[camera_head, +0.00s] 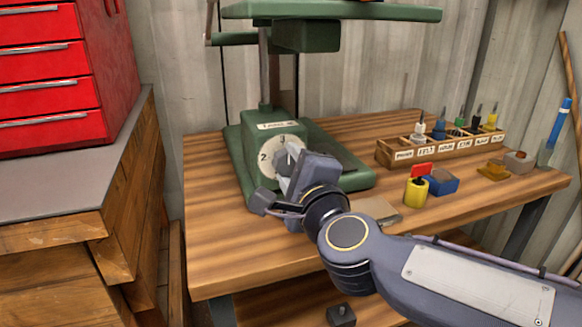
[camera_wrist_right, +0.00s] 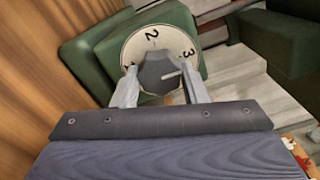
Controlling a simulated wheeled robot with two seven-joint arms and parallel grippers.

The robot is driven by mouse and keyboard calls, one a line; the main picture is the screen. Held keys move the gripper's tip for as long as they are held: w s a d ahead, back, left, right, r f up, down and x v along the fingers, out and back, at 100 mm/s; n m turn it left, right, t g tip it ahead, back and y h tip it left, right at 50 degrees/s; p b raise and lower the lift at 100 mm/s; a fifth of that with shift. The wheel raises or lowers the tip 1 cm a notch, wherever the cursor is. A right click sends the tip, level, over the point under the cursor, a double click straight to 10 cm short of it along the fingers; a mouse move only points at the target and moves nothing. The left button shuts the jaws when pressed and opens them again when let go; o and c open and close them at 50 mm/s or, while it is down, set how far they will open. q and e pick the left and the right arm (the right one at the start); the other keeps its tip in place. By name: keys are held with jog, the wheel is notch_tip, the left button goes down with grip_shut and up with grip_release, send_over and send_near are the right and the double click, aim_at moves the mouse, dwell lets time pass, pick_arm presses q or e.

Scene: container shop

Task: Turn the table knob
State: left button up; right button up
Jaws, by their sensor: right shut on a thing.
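The table knob (camera_wrist_right: 160,73) is dark grey with a pale pointer line, in the middle of a white numbered dial (camera_wrist_right: 138,46). In the head view the dial (camera_head: 268,160) is on the front of the green machine (camera_head: 290,126). My right gripper (camera_wrist_right: 160,85) is shut on the knob, one finger on each side of it. In the right wrist view the pointer line aims right, near the number 3. In the head view my right gripper (camera_head: 283,172) hides most of the knob and part of the dial. My left gripper is not in view.
The machine stands on a wooden table (camera_head: 230,255). To the right are a wooden rack (camera_head: 385,154) of small bottles, a yellow cylinder (camera_head: 416,191) and a blue block (camera_head: 441,183). A red drawer cabinet (camera_head: 45,70) stands on a bench at left. The table's front left is clear.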

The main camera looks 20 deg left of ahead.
jog(key=o, duration=1)
jog(key=shift+c, duration=0.2)
jog(key=p+v, duration=0.1)
jog(key=v, duration=0.6)
jog(key=shift+s+d, duration=0.25)
jog(key=shift+s, duration=0.1)
